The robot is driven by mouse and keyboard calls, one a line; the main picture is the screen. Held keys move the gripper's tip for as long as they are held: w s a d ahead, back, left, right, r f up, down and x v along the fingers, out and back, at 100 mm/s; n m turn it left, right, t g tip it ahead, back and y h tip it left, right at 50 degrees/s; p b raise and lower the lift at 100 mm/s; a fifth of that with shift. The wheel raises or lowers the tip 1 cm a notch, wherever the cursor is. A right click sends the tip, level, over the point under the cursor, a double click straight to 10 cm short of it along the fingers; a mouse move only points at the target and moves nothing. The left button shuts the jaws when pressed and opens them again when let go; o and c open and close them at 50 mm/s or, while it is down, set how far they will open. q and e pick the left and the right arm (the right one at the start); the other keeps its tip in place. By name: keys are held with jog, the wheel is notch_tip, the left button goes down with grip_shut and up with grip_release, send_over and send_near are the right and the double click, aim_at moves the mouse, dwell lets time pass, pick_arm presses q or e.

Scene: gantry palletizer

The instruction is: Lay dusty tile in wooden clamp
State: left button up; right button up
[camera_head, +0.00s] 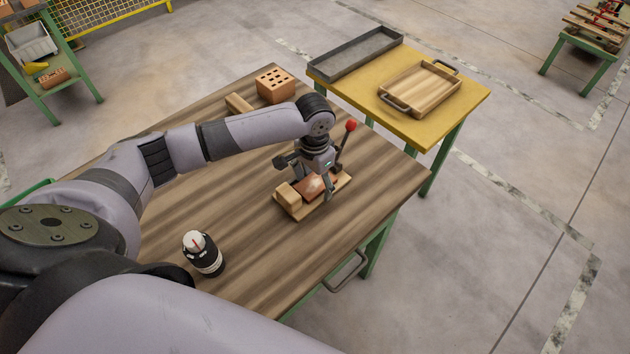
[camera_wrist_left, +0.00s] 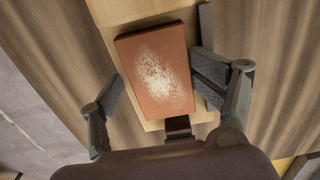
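The wooden clamp (camera_head: 289,206) sits on the wooden workbench, with a lever and red knob (camera_head: 350,126) at its far end. The terracotta tile (camera_head: 313,187), with a pale dusty patch, lies on the clamp's board; the wrist view shows the tile (camera_wrist_left: 157,75) lying flat along the board (camera_wrist_left: 120,10). My left gripper (camera_head: 308,178) is over the clamp, fingers open on either side of the tile. In the wrist view, my left gripper (camera_wrist_left: 160,82) has its left finger slightly apart from the tile; whether the right finger touches is unclear. My right gripper is out of view.
A perforated brick (camera_head: 275,85) and a wooden block (camera_head: 239,104) stand at the bench's back. A black-and-white bottle-like object (camera_head: 203,254) stands near the front. A yellow table (camera_head: 470,95) behind holds a grey tray (camera_head: 355,53) and a wooden tray (camera_head: 420,88).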

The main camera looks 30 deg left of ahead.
aim_at(314, 183)
pick_arm(q)
jog(key=shift+a, duration=0.15)
jog(key=shift+r, duration=0.1)
notch_tip(314, 183, up, 13)
jog(key=b, duration=0.2)
jog(key=shift+w, duration=0.1)
dwell(0.5)
